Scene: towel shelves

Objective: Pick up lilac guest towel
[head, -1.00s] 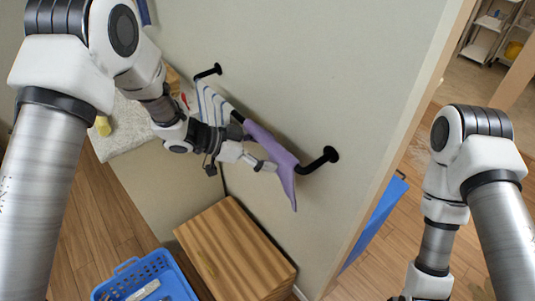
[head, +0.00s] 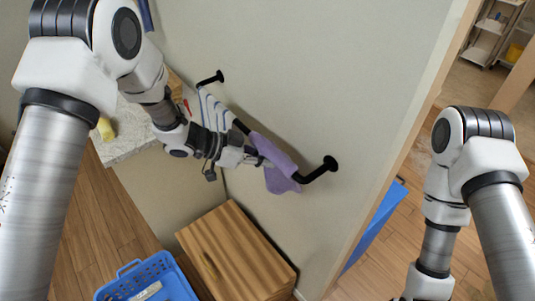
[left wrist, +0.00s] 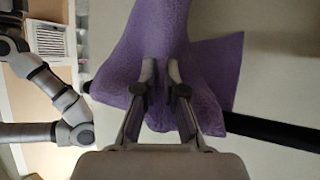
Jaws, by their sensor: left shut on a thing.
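The lilac guest towel (head: 274,160) hangs over a black wall rail (head: 318,173). My left gripper (head: 262,161) is at the towel's front and shut on its cloth. In the left wrist view the towel (left wrist: 185,45) is bunched between the two fingers (left wrist: 160,78), with folds spreading on both sides. The black rail (left wrist: 265,130) runs behind the towel there, and the cloth still lies over it. My right gripper is not in the head view; only my right arm shows at the right.
A white and blue striped towel (head: 213,110) hangs on the same rail, left of the lilac one. A wooden box (head: 235,250) and a blue basket (head: 150,283) stand below. A counter (head: 122,135) is at the left. A doorway opens at the right.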

